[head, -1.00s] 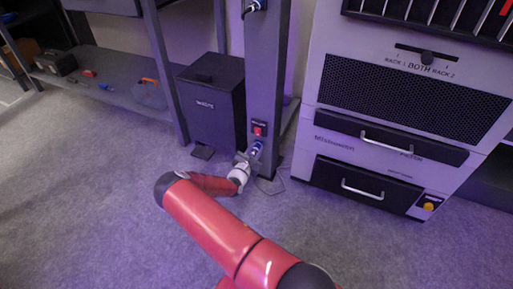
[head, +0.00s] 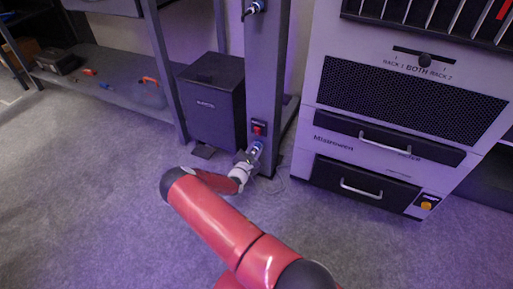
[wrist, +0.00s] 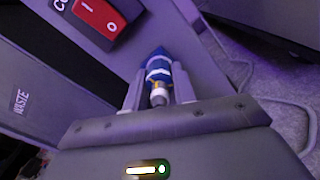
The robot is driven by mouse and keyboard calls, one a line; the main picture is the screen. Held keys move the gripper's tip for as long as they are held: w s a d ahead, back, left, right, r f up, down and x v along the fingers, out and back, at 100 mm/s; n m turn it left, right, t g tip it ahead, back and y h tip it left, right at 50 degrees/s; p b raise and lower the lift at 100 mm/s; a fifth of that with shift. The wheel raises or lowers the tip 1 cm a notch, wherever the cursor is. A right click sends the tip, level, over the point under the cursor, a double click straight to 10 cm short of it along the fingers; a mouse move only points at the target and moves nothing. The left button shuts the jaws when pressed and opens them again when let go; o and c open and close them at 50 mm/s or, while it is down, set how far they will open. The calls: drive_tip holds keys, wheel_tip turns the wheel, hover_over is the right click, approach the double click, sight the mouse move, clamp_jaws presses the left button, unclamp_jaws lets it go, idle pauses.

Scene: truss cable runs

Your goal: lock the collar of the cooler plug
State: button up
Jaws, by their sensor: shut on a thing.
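The cooler plug (wrist: 159,75) is a blue connector with a white band and a yellowish part, seated against the face of the grey post below a red rocker switch (wrist: 101,15). In the head view the plug (head: 257,147) shows as a small blue spot low on the post. My gripper (wrist: 158,92) is shut on the plug, one finger on either side of it. In the head view my gripper (head: 247,160) reaches the post from the lower left. The collar's lock marks are too small to read.
A dark waste bin (head: 212,100) stands just left of the post (head: 266,80). A grey cabinet with drawers (head: 385,150) stands to the right. A thin cable (wrist: 265,100) lies on the floor beside the post. The carpet in front is open.

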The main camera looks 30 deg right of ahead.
drive_tip(key=shift+w+d+r+m+p, duration=0.1)
drive_tip(key=shift+m+p, duration=0.35)
drive_tip(key=shift+m, duration=0.75)
drive_tip(key=shift+d+m+p, duration=0.1)
drive_tip(key=shift+m+p, duration=0.5)
drive_tip(key=shift+m, duration=0.8)
drive_tip(key=o, duration=1.1)
drive_tip(key=shift+c, duration=0.2)
